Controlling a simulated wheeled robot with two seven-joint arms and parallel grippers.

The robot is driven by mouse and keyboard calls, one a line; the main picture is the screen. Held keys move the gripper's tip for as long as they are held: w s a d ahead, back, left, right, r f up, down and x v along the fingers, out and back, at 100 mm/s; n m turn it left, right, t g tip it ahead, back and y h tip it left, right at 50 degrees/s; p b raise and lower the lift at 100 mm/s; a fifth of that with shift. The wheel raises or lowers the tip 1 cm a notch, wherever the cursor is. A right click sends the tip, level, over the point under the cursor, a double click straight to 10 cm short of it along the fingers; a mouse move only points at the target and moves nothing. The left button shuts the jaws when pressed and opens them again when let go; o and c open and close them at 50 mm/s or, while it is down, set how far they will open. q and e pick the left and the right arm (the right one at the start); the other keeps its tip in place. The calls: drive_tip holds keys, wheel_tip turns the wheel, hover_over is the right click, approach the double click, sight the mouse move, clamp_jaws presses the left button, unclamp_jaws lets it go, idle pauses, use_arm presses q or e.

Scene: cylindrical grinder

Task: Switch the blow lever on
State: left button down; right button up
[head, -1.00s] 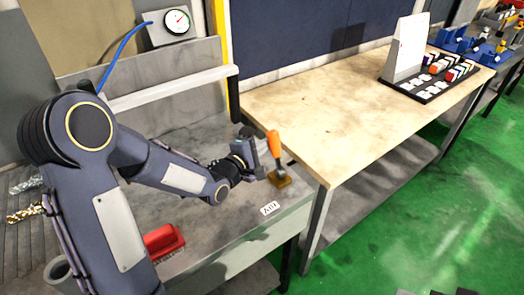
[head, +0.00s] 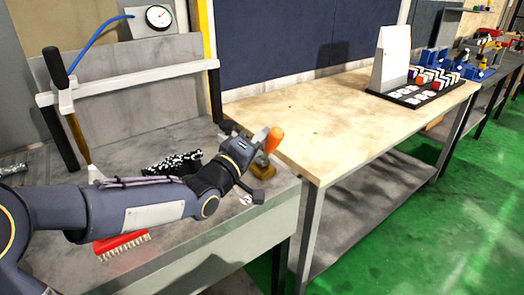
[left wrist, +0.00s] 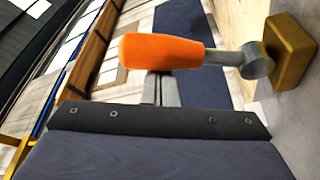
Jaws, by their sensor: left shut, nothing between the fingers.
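The blow lever has an orange handle (head: 274,140) on a brass-coloured block (head: 263,169) at the right end of the grey bench. In the left wrist view the orange handle (left wrist: 165,51) lies across the picture, joined by a grey rod to the block (left wrist: 291,52). My left gripper (head: 259,138) is shut and empty, right beside the handle. In the left wrist view its fingers (left wrist: 161,89) show just below the handle, and their tips are partly hidden by it. I cannot tell whether they touch it. My right gripper is not in view.
A red brush (head: 121,244) lies on the grey bench under my left arm. A pressure gauge (head: 158,17) with a blue hose stands at the back. A wooden table (head: 320,115) adjoins on the right, its near part clear.

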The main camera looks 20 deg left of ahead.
use_arm(q)
drive_tip(key=shift+s+d+f+m+b, duration=0.15)
drive_tip(key=shift+s+d+m+b, duration=0.1)
drive_tip(key=shift+m+b, duration=0.25)
drive_tip(key=shift+d, duration=0.1)
